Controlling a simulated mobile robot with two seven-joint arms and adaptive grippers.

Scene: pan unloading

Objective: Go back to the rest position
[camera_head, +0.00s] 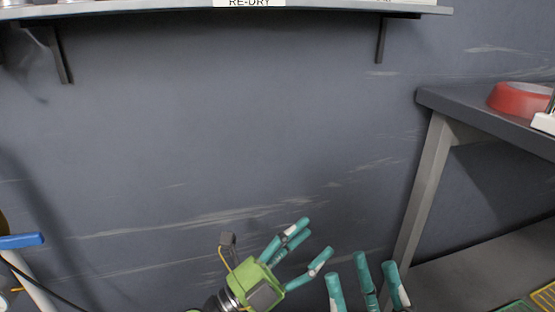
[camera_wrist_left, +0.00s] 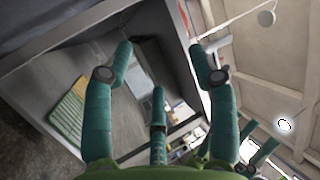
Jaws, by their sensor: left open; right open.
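My left gripper (camera_head: 303,245) is green with teal fingers and shows at the bottom middle of the head view. Its fingers are spread, with nothing between them. In the left wrist view its teal fingers (camera_wrist_left: 160,80) frame an empty gap. My right gripper (camera_head: 368,282) is just to its right at the bottom edge of the head view. Only its teal fingers show, pointing up, apart and empty. The rest of it is cut off by the frame. The two grippers are close together but appear apart.
A grey table (camera_head: 460,105) stands at the right with a red round dish (camera_head: 517,98) and a partly visible white object (camera_head: 544,122). A wall shelf (camera_head: 300,9) labelled "RE-DRY" runs along the top. A blue-ended handle (camera_head: 22,240) is at the left. The space before the grey wall looks clear.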

